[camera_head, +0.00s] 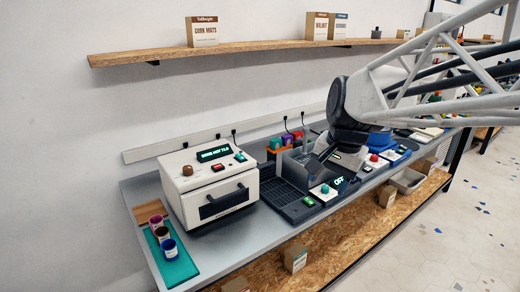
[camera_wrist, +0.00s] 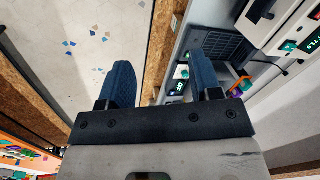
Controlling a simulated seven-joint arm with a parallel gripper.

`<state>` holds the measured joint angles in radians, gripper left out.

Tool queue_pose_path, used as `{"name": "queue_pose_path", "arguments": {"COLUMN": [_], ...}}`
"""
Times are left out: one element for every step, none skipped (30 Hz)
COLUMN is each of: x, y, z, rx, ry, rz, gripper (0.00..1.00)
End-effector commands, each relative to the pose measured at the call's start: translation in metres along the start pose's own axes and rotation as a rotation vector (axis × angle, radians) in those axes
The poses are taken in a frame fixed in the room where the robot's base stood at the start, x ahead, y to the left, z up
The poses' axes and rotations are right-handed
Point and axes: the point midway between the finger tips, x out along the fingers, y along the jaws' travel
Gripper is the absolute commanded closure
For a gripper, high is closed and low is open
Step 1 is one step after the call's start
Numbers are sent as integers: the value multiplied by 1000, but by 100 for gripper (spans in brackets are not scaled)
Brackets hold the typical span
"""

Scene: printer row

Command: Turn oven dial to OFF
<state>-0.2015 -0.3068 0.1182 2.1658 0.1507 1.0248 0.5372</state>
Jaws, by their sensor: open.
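The oven (camera_head: 208,208) is a white box with a dark handle at the left of the bench in the head view. Its display (camera_head: 214,153) is lit green; the text seems to read "DONE HOT" with a number. A teal knob (camera_head: 240,157), a red button (camera_head: 218,167) and a brown knob (camera_head: 187,170) are on it; the dial's setting is too small to read. In the wrist view the oven's teal knob (camera_wrist: 289,46) is at the upper right. My gripper (camera_wrist: 160,75) is open and empty, to the right of the oven in the head view and apart from it.
Beside the oven is a dark grille unit (camera_head: 285,198), with a small panel reading "OFF" (camera_head: 338,181) to its right. Several cups (camera_head: 162,233) stand on a teal mat (camera_head: 180,272) at the left. A wooden shelf (camera_head: 250,47) with boxes is above. Open floor (camera_head: 440,235) is at the right.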

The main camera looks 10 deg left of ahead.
Motion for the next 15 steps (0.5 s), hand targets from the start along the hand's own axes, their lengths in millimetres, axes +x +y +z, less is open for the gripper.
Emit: {"name": "queue_pose_path", "arguments": {"x": [2, 3, 4, 5, 6, 7, 9, 10, 12, 14, 16, 18, 20, 23, 26], "y": [-15, -24, -35, -44, -52, -64, -72, -81, -93, -102, -111, -123, -132, -141, -153], "z": [-6, -10, -14, -18, -20, -25, -27, -30, -34, -36, -38, -41, -43, -45, -47], "rx": [18, 33, 52, 66, 81, 100, 113, 129, 148, 161, 176, 195, 209, 224, 242], "ry": [-12, -19, -28, -36, -43, -52, -60, -67, -77, -83, -91, -101, -109, -118, -127], "rz": [-3, -6, -9, -11, -13, -15, -16, -19, -20, -21, -22, -23, -23, -23, -23], "gripper": [42, 42, 42, 42, 42, 42, 42, 42, 42, 42, 42, 42, 42, 42, 42]}}
